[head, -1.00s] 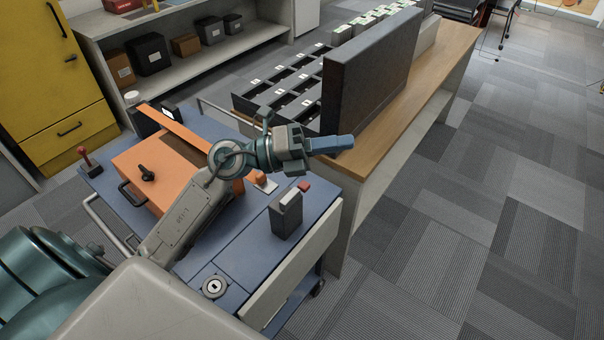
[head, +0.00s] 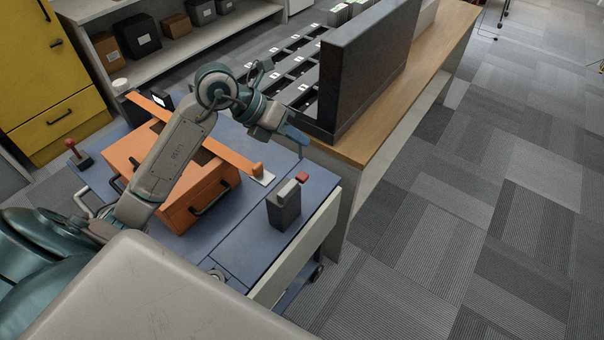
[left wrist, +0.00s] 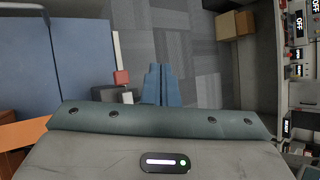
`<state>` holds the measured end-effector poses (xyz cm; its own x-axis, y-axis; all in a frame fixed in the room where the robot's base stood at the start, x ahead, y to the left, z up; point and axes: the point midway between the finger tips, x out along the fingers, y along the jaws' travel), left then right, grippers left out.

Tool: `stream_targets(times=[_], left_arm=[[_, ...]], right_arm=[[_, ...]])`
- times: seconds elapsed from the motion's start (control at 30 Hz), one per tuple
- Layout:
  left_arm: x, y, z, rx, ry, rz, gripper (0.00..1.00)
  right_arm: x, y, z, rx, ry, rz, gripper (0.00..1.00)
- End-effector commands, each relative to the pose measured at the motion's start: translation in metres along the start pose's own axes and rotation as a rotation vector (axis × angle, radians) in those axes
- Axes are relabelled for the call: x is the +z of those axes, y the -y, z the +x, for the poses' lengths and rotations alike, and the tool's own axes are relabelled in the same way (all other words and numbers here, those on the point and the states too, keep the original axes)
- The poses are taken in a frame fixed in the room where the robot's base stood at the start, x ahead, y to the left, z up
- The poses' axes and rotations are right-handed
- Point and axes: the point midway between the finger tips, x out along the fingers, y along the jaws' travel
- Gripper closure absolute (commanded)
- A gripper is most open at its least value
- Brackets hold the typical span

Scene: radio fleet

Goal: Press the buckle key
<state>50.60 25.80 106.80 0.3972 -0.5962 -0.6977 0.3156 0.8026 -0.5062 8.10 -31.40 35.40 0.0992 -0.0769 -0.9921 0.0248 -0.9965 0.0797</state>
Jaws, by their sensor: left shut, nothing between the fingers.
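The buckle is a dark grey upright block (head: 284,208) on the blue cart, with a red key (head: 302,177) at its top. In the left wrist view the red key (left wrist: 121,77) and part of the grey block (left wrist: 128,96) show just left of my fingers. My left gripper (head: 298,136) is shut and empty, its blue fingers beyond and above the key in the head view, apart from it. It also shows in the left wrist view (left wrist: 161,84). An orange strap (head: 195,135) crosses an orange case (head: 185,205) and ends near a pale plate (head: 263,178). My right gripper is not visible.
The blue cart top (head: 240,225) has bare room around the buckle. A wooden desk (head: 405,90) with a tall dark panel (head: 365,70) stands close behind my left gripper. A red-knobbed lever (head: 75,153) stands at the cart's left.

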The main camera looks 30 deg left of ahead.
Motion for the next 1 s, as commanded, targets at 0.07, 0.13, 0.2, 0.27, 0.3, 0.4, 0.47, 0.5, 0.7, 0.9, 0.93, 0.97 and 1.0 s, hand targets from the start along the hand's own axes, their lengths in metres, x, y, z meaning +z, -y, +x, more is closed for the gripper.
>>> stream_targets(times=[0.07,0.13,0.2,0.27,0.3,0.4,0.47,0.5,0.7,0.9,0.93,0.97,1.0], left_arm=[[-0.003,-0.003,0.004,-0.001,0.000,-0.001,1.00],[-0.006,-0.005,0.008,-0.001,-0.001,-0.001,1.00],[-0.009,-0.009,0.013,-0.001,-0.001,-0.001,1.00],[-0.013,-0.013,0.018,-0.002,-0.001,-0.002,1.00],[-0.016,-0.015,0.022,-0.002,-0.001,-0.003,1.00],[-0.023,-0.022,0.032,-0.002,-0.001,-0.002,1.00],[-0.028,-0.027,0.038,-0.002,-0.001,-0.002,1.00],[-0.031,-0.030,0.042,-0.002,-0.001,-0.002,1.00],[-0.043,-0.042,0.059,-0.002,0.000,-0.001,1.00],[-0.044,-0.044,0.061,-0.002,0.001,0.000,1.00],[-0.044,-0.044,0.061,-0.002,0.000,0.000,1.00],[-0.044,-0.044,0.061,-0.002,0.000,0.000,1.00],[-0.044,-0.043,0.061,-0.002,0.000,0.000,1.00]], right_arm=[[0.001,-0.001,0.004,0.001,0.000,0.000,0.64],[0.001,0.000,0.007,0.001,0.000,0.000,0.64],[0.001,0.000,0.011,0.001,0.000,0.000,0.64],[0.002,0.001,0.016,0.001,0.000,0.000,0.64],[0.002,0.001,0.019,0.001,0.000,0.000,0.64],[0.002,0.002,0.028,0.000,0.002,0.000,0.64],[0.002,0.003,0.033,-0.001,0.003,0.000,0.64],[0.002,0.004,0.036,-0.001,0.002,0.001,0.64],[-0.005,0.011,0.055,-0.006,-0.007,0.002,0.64],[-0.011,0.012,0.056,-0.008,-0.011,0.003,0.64],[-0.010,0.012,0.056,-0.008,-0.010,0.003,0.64],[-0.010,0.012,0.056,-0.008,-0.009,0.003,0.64],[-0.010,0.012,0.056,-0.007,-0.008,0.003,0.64]])
